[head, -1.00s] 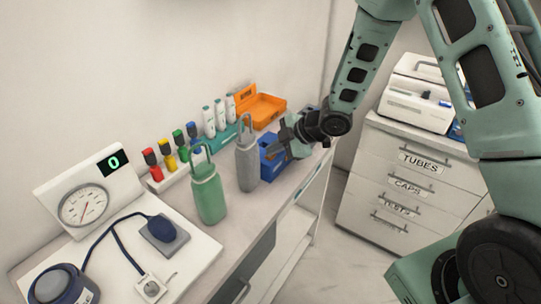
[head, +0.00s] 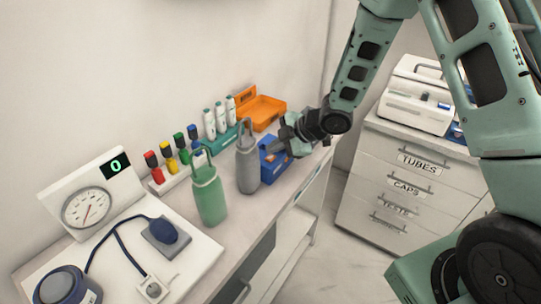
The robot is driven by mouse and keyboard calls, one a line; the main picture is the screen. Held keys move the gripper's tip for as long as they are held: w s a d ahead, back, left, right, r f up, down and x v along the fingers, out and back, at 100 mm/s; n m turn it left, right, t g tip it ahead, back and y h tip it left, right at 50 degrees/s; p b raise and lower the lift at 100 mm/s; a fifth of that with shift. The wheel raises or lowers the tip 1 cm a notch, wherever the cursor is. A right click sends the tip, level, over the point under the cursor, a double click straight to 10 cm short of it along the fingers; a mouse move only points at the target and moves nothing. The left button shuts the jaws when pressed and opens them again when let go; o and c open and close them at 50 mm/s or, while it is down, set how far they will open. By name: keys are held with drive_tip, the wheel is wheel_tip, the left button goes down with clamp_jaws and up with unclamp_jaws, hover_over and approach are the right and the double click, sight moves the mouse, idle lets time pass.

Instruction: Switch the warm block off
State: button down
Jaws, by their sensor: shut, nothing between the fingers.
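A blue block-shaped device (head: 270,169) stands on the bench behind the grey bottle, and it may be the warm block. My gripper (head: 284,147) is at its upper right side, very close to it. The fingers are shut with nothing between them. Whether they touch the block cannot be told from this view. The block's switch is hidden or too small to make out, and my gripper covers part of its top and right side.
A grey bottle (head: 247,167) and a green bottle (head: 209,195) stand left of the block. An orange open case (head: 264,109), a teal rack (head: 224,137) and coloured-cap tubes line the wall. A gauge board (head: 90,207) is at front left. A labelled drawer cabinet (head: 405,185) stands right, across a gap.

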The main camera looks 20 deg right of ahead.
wheel_tip(320, 180, up, 5)
drive_tip(key=p, duration=0.4)
idle(0.3)
idle(0.5)
